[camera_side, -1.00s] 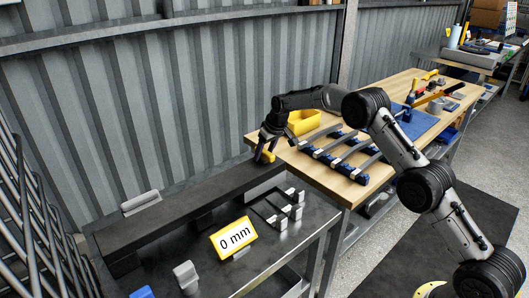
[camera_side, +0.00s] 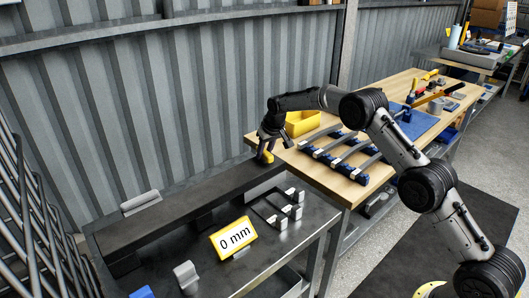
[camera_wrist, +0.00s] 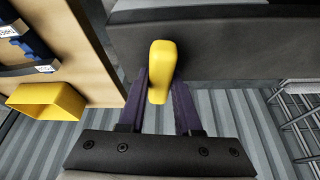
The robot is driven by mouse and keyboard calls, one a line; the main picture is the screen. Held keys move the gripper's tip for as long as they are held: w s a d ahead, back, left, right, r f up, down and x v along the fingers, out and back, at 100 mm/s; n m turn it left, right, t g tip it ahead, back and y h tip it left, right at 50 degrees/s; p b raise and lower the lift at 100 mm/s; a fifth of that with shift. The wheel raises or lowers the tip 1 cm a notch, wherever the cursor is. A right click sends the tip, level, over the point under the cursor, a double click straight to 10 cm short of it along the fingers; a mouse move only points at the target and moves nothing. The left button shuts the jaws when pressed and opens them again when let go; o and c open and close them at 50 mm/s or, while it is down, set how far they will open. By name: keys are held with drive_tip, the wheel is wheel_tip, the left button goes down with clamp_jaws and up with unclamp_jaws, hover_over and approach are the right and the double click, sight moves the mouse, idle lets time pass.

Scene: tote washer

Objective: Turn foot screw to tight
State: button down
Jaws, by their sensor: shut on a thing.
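The foot screw shows as a yellow knob (camera_wrist: 162,68) in the wrist view, at the edge of a dark beam (camera_wrist: 225,45). In the side view the yellow knob (camera_side: 267,158) is small, at the far right end of the long dark beam (camera_side: 185,212). My gripper (camera_wrist: 162,90) is shut on the knob, one purple-grey finger on each side of it. In the side view my gripper (camera_side: 266,150) reaches down onto the knob from above. The screw's shaft below the knob is hidden, so how tight it is cannot be told.
A wooden bench (camera_side: 345,193) to the right holds blue-and-grey racks (camera_side: 333,170) and a yellow bin (camera_side: 303,122). A corrugated wall (camera_side: 150,110) stands close behind.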

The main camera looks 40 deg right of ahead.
drive_tip(key=m+h, duration=0.1)
drive_tip(key=m, duration=0.2)
drive_tip(key=m+g+h, duration=0.1)
drive_tip(key=m, duration=0.3)
drive_tip(key=shift+h, duration=0.3)
drive_tip(key=m+g, duration=0.1)
drive_tip(key=m, duration=0.3)
drive_tip(key=shift+h, duration=0.4)
drive_tip(key=shift+w+m+g, duration=0.15)
drive_tip(key=shift+m+g, duration=0.35)
drive_tip(key=shift+m, duration=0.2)
drive_tip(key=shift+r+m, duration=0.1)
drive_tip(key=shift+m, duration=0.3)
drive_tip(key=c, duration=0.6)
unclamp_jaws()
drive_tip(key=shift+s, duration=0.2)
